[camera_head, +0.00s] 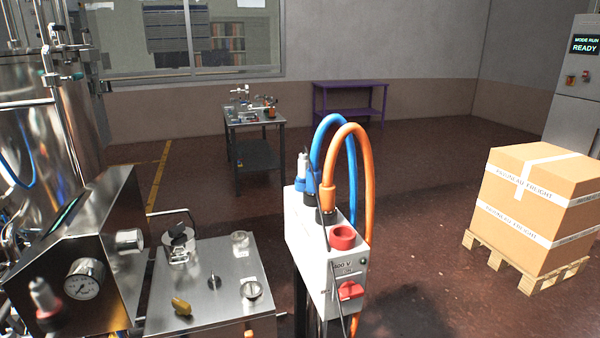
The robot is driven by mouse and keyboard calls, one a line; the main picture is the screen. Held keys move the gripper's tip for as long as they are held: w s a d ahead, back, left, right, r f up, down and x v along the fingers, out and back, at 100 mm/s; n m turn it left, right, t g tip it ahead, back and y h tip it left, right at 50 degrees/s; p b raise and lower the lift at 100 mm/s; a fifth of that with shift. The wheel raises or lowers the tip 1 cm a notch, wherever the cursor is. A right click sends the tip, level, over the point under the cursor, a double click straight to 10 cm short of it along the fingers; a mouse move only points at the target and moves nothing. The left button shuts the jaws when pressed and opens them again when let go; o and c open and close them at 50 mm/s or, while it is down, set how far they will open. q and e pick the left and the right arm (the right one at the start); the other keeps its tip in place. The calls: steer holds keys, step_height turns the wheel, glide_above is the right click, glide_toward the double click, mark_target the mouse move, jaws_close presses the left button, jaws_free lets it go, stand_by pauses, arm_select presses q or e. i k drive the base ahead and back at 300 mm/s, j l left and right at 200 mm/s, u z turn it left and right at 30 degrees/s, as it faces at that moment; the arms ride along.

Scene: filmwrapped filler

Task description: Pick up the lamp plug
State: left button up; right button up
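A white power box (306,230) marked 400 V stands on a post right of centre. A blue cable (324,137) and a thick orange cable (366,165) loop up from its top, the orange one ending in an orange plug (327,198). I cannot tell for sure which of these is the lamp plug. Neither of my grippers is in view.
A steel cabinet (205,270) with knobs and a gauge panel (84,280) fill the lower left, beside a shiny tank (35,130). A small cart (255,150) and a purple table (349,100) stand behind. Wrapped cartons (535,210) sit on a pallet at right. Floor between is open.

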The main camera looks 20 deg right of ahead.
mark_target(302, 162)
steer(key=u, duration=0.95)
steer(key=z, duration=1.7)
steer(key=i+l, duration=0.2)
steer(key=l, duration=0.15)
steer(key=i+l+u, duration=0.15)
steer(key=l, duration=0.2)
steer(key=i+l, duration=0.25)
steer(key=i+l+u, duration=0.1)
steer(key=l, duration=0.4)
steer(key=i+l, duration=0.25)
steer(key=l, duration=0.15)
steer(key=i+l+u, duration=0.15)
steer(key=l, duration=0.2)
